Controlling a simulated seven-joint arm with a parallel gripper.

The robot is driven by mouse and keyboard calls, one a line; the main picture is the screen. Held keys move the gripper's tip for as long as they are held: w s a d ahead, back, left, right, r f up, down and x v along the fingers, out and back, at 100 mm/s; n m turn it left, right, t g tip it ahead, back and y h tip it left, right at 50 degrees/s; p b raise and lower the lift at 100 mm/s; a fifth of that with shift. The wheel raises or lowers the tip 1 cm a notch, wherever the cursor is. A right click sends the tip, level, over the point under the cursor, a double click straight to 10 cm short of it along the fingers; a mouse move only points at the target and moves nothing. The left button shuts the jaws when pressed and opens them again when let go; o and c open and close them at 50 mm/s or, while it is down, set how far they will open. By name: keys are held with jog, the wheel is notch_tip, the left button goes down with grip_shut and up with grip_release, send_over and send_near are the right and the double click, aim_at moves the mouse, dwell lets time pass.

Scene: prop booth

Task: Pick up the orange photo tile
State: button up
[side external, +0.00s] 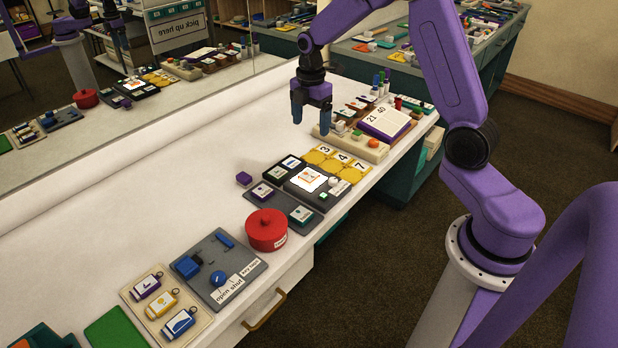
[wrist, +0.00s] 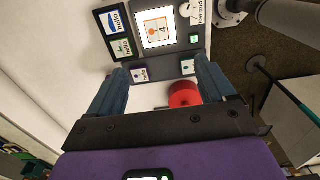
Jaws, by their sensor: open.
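A bright white square with an orange picture (side external: 309,179) is set in a dark panel on the white table; in the wrist view this square (wrist: 158,27) shows the orange picture and a "4". I cannot tell whether it is a loose tile or a screen. Small picture tiles lie around it: a purple-marked one (side external: 262,191), a teal-marked one (side external: 301,214) and a blue-marked one (side external: 290,162). No other tile reads clearly as orange. My gripper (side external: 311,128) is open and empty, pointing down, well above the table. In the wrist view its fingers (wrist: 160,72) are spread apart.
A red round pot (side external: 267,230) stands beside the tiles. A grey switch board (side external: 228,265) and a tag tray (side external: 165,305) are nearer the camera.

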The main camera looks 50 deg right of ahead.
send_over(309, 175)
jog(key=f, duration=1.1)
jog(key=shift+s, duration=0.3)
jog(key=shift+w+f, duration=0.15)
jog(key=shift+f, duration=1.45)
jog(key=shift+w+f, duration=0.15)
jog(key=shift+f, duration=1.4)
jog(key=c, duration=1.2)
jog(key=shift+r, duration=0.1)
